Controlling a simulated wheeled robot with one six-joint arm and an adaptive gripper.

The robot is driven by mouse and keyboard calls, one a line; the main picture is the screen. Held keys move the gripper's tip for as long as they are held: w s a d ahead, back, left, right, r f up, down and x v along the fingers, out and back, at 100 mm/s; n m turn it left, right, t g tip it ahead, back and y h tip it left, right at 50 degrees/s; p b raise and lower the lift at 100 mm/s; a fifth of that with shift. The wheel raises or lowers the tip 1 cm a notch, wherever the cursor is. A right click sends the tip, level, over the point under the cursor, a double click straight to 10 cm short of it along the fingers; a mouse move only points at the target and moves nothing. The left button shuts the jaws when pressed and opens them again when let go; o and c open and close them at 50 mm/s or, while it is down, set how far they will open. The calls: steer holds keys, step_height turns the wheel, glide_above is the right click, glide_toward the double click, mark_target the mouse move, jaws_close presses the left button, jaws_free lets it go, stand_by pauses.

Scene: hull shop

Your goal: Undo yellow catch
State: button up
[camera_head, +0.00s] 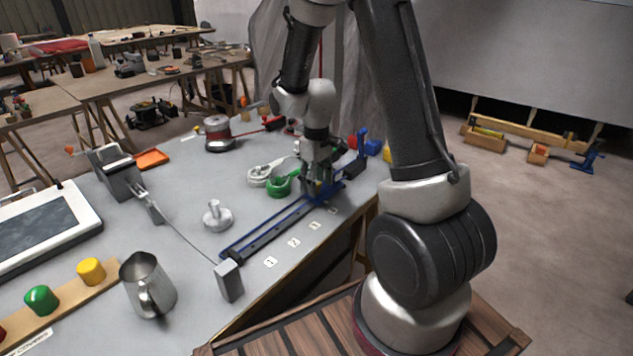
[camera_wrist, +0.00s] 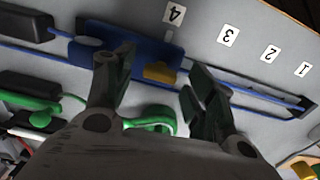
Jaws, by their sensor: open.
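The yellow catch (camera_wrist: 160,73) is a small block on the edge of a blue carriage (camera_wrist: 97,45), which sits on a blue-edged rail beside the label 4 (camera_wrist: 174,13). My gripper (camera_wrist: 161,66) is open, with one finger on each side of the catch in the wrist view. Nothing is held, and I cannot tell whether a finger touches the catch. In the head view my gripper (camera_head: 318,186) is low over the far part of the rail (camera_head: 268,226) and mostly hides the carriage and catch.
A green clamp-like part (camera_head: 279,186) lies just left of my gripper. A metal knob (camera_head: 217,216), a steel jug (camera_head: 148,285) and a grey block (camera_head: 229,280) stand nearer on the bench. Numbered labels line the rail's right side.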

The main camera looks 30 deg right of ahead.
step_height(320, 180, up, 12)
stand_by(0.4)
steer(key=shift+f, duration=0.1)
steer(key=s+r+m+t, duration=0.2)
steer(key=s+r, duration=0.4)
steer(key=s, duration=0.5)
steer(key=s+r+m+t, duration=0.2)
steer(key=s+r, duration=0.4)
steer(key=s, duration=0.6)
steer(key=shift+d+r+m, duration=0.3)
steer(key=shift+d, duration=0.1)
